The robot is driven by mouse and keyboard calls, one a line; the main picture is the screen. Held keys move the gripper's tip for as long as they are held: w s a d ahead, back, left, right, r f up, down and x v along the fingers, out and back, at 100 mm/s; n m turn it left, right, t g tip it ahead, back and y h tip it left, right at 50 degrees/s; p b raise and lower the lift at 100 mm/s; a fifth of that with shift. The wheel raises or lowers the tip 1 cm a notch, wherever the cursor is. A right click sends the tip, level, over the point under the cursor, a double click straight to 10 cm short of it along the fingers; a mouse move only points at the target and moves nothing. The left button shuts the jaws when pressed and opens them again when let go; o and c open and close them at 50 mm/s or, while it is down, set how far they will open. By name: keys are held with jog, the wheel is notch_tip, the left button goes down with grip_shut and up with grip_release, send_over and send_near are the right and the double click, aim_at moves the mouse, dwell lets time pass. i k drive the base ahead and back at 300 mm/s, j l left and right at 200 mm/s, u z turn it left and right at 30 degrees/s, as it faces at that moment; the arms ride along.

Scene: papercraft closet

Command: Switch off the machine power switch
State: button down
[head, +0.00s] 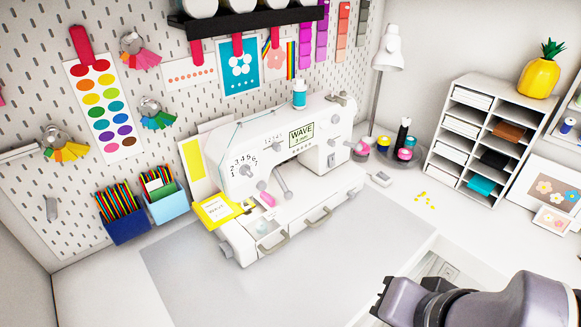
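The white sewing machine (290,160) stands on the desk against the pegboard, with a dial on its left end and a "WAVE" label on its front. A small dark mark (331,160) shows on the machine's right-hand front panel; I cannot tell whether it is the power switch. A small pale box (380,179) lies on the desk just right of the machine; its kind is unclear. My gripper (380,299) is at the lower right, in front of the desk and well apart from the machine. It holds nothing that I can see, and its finger gap is not clear.
A grey mat (200,285) lies clear in front of the machine. A yellow packet (215,210) sits at its left. Thread spools stand on a round tray (410,162) behind right, near a lamp (390,50). A white shelf unit (478,135) stands further right.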

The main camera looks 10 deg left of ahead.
aim_at(332, 162)
jog(key=i+l+u, duration=0.15)
jog(key=u, duration=0.25)
jog(key=i+l+u, duration=0.15)
jog(key=l+u, duration=0.7)
jog(key=i+j, duration=0.05)
jog(key=j, duration=0.05)
